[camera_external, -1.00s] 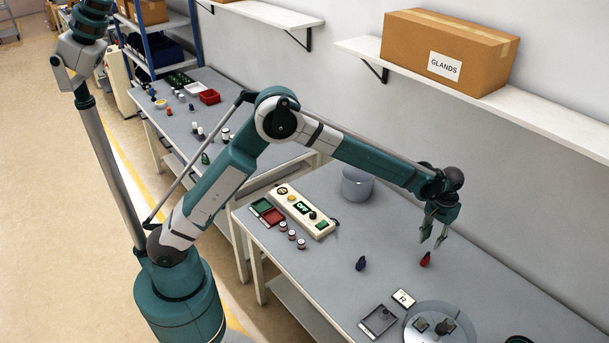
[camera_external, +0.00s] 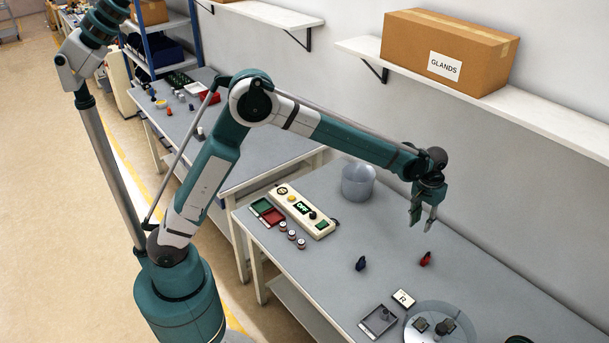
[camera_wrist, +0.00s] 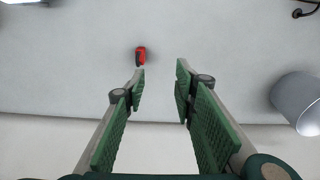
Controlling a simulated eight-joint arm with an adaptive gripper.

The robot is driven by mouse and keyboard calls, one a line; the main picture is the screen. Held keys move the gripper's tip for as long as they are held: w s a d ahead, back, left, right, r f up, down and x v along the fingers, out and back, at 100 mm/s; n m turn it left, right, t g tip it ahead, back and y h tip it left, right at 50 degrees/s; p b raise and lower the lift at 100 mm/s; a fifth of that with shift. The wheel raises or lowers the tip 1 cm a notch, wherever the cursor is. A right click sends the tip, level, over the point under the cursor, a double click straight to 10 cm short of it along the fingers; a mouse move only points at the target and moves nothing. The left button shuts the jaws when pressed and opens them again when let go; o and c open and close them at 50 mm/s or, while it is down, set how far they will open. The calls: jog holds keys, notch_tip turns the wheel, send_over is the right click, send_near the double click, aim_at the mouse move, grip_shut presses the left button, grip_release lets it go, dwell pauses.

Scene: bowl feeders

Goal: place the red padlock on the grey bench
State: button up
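The red padlock (camera_external: 426,259) rests on the grey bench (camera_external: 330,270), with nothing holding it. It also shows in the wrist view (camera_wrist: 141,56), beyond the left fingertip and apart from it. My gripper (camera_external: 421,221) is above the bench, up and to the left of the padlock in the external view. In the wrist view my gripper (camera_wrist: 160,88) has its fingers spread, with only bare bench and wall between them.
A dark blue padlock-like item (camera_external: 361,264) lies left of the red one. A grey cylindrical bin (camera_external: 358,184) stands by the wall. A control box (camera_external: 300,211), a tray (camera_external: 378,321) and a round feeder (camera_external: 440,325) are on the bench. A shelf (camera_external: 550,118) overhangs the back.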

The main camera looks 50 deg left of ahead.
jog(key=s+a+r+t, duration=0.1)
jog(key=s+a+r, duration=0.45)
jog(key=a, duration=0.25)
jog(key=s+a+r+t, duration=0.1)
jog(key=s+a+r, duration=0.45)
jog(key=a, duration=0.35)
jog(key=s+a+r+t, duration=0.1)
jog(key=s+a+r, duration=0.45)
jog(key=a, duration=0.25)
jog(key=s+a+f+t, duration=0.1)
jog(key=s+a, duration=0.7)
jog(key=s, duration=0.4)
jog(key=s+a+f+t, duration=0.2)
jog(key=s+a, duration=0.7)
jog(key=s, duration=0.3)
jog(key=shift+s+f+t, duration=0.15)
jog(key=shift+f+t, duration=0.05)
jog(key=shift+t, duration=0.1)
jog(key=shift+a, duration=0.1)
